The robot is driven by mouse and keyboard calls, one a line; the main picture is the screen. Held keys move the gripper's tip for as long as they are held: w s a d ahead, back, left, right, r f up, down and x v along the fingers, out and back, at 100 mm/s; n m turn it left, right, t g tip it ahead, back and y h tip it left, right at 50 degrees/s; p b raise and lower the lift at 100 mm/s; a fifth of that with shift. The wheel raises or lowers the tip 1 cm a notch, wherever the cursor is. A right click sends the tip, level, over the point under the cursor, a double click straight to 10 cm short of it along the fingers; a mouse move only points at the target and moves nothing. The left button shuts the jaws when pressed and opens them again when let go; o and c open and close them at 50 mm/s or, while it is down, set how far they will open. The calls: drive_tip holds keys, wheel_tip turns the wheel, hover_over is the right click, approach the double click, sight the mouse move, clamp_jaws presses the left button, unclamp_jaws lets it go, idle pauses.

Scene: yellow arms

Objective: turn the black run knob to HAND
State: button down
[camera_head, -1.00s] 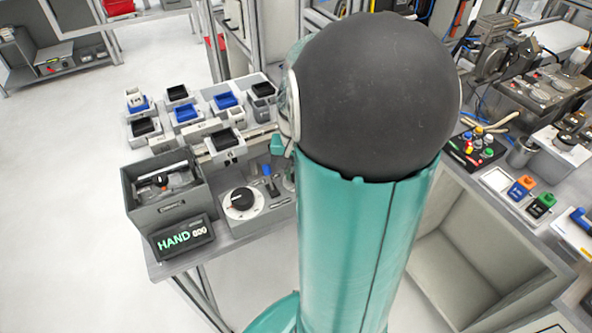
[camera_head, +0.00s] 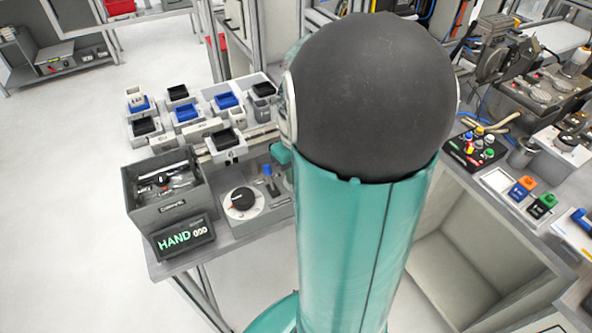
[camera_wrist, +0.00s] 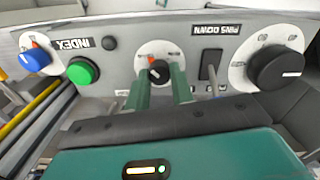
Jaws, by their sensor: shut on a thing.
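The black run knob (camera_wrist: 158,72) sits on a small white dial in the middle of the panel in the wrist view. An orange mark shows at its upper left. The dial's small labels are too small to read. My gripper (camera_wrist: 161,78) has its two teal fingers on either side of the knob and is shut on it. In the head view my arm hides the knob and the fingertips. The display (camera_head: 183,239) reads HAND with digits beside it.
A larger black knob (camera_wrist: 280,68) on a white dial is to the right in the wrist view. A PINS DOWN lever (camera_wrist: 211,68), a green button (camera_wrist: 83,71) and a blue knob (camera_wrist: 36,58) are near the fingers. A grey bin (camera_head: 170,209) stands behind the display.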

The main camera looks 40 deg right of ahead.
idle(0.5)
drive_tip(key=c, duration=1.2)
unclamp_jaws()
wheel_tip(320, 180, up, 14)
